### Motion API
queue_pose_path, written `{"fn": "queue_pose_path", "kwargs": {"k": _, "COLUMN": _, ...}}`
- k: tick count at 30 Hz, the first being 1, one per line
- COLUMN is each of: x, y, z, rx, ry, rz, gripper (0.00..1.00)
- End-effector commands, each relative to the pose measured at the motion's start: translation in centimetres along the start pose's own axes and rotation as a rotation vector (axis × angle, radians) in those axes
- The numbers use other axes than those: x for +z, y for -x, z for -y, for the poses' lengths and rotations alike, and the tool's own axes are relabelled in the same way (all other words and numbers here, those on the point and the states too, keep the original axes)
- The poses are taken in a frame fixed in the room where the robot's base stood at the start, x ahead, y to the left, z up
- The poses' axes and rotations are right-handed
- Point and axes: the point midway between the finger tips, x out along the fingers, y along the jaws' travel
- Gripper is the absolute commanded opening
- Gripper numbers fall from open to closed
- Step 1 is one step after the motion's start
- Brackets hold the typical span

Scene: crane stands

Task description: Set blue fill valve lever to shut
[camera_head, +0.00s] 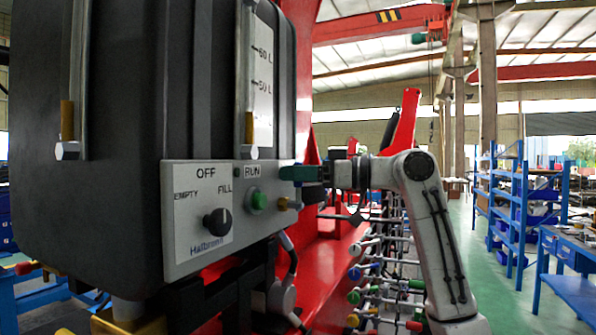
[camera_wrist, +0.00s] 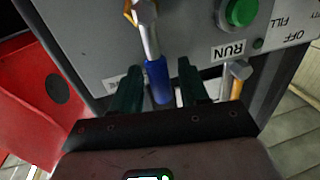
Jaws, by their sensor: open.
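The blue fill valve lever (camera_wrist: 157,79) shows in the wrist view as a silver stem with a blue sleeve, running down from a brass fitting (camera_wrist: 141,12) on the grey panel. My gripper (camera_wrist: 158,69) is open, with one dark green finger on each side of the blue sleeve; I cannot tell whether either touches it.
The panel carries a black selector knob (camera_head: 217,221) and a green button (camera_head: 257,200) under the RUN label. A dark tank (camera_head: 110,120) stands behind the panel, and red framework (camera_head: 335,255) is beyond.

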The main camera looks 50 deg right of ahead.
Motion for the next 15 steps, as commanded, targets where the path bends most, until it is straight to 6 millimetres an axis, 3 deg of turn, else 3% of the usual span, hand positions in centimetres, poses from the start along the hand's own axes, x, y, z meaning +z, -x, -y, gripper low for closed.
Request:
{"fn": "queue_pose_path", "kwargs": {"k": 6, "x": 0.02, "y": -0.01, "z": -0.01, "rx": 0.000, "ry": 0.000, "rz": 0.000, "gripper": 0.43}}
{"fn": "queue_pose_path", "kwargs": {"k": 15, "x": 0.01, "y": 0.02, "z": -0.01, "rx": 0.000, "ry": 0.000, "rz": 0.000, "gripper": 0.14}}
